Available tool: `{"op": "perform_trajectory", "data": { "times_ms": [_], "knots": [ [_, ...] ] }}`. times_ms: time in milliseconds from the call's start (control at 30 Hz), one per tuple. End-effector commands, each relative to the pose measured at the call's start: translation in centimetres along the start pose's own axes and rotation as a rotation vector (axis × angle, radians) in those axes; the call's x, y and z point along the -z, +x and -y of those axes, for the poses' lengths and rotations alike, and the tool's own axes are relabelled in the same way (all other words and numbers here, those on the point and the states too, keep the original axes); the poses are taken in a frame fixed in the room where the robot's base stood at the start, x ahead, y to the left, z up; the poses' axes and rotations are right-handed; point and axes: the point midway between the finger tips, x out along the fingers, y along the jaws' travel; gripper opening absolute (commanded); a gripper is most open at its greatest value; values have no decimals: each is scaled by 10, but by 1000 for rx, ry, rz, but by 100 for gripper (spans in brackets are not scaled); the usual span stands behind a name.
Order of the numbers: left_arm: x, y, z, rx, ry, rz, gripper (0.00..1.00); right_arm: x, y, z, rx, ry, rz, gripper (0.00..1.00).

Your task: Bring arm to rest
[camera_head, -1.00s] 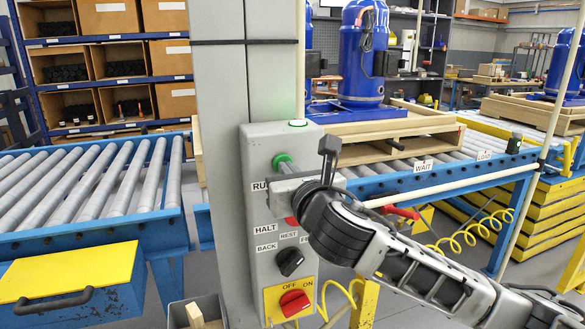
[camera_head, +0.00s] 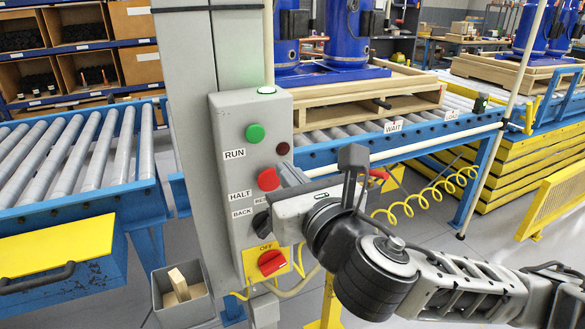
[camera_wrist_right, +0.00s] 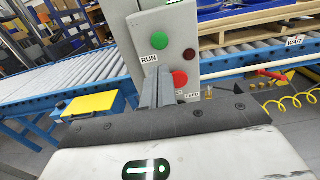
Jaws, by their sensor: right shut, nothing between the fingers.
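My right gripper (camera_head: 283,186) is in front of the grey control box (camera_head: 228,180), to the right of its buttons in the head view. Its fingers are shut and empty. In the wrist view the shut fingers (camera_wrist_right: 158,88) point at the box, below the green RUN button (camera_wrist_right: 159,41) and overlapping the red HALT button (camera_wrist_right: 180,78) from this angle. In the head view the green RUN button (camera_head: 255,133) and red HALT button (camera_head: 268,179) are uncovered. The black selector knob (camera_head: 262,222) is partly hidden by the gripper. My left gripper is not in view.
A red OFF/ON switch (camera_head: 272,263) sits low on the box. A grey bin (camera_head: 186,310) with wooden pieces stands below left. Roller conveyors (camera_head: 60,160) run on both sides. Blue compressors (camera_head: 350,40) stand on a wooden pallet (camera_head: 400,98). A yellow coiled hose (camera_head: 425,198) hangs at right.

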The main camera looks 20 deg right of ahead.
Motion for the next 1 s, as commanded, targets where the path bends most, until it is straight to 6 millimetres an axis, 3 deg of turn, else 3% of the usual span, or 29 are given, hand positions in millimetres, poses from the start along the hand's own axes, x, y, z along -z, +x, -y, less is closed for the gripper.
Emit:
{"op": "perform_trajectory", "data": {
  "times_ms": [200,700,767,867,1000],
  "knots": [
    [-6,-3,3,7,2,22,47,-1,-9,-1,-3,2,-1,0],
    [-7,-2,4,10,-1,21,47,6,-8,-3,-9,34,-16,0],
    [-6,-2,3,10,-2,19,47,17,-6,-6,-19,115,-47,0],
    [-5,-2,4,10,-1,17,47,54,-2,-18,-42,391,-150,0],
    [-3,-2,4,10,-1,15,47,135,-5,-36,15,1024,-363,0]
  ]
}}
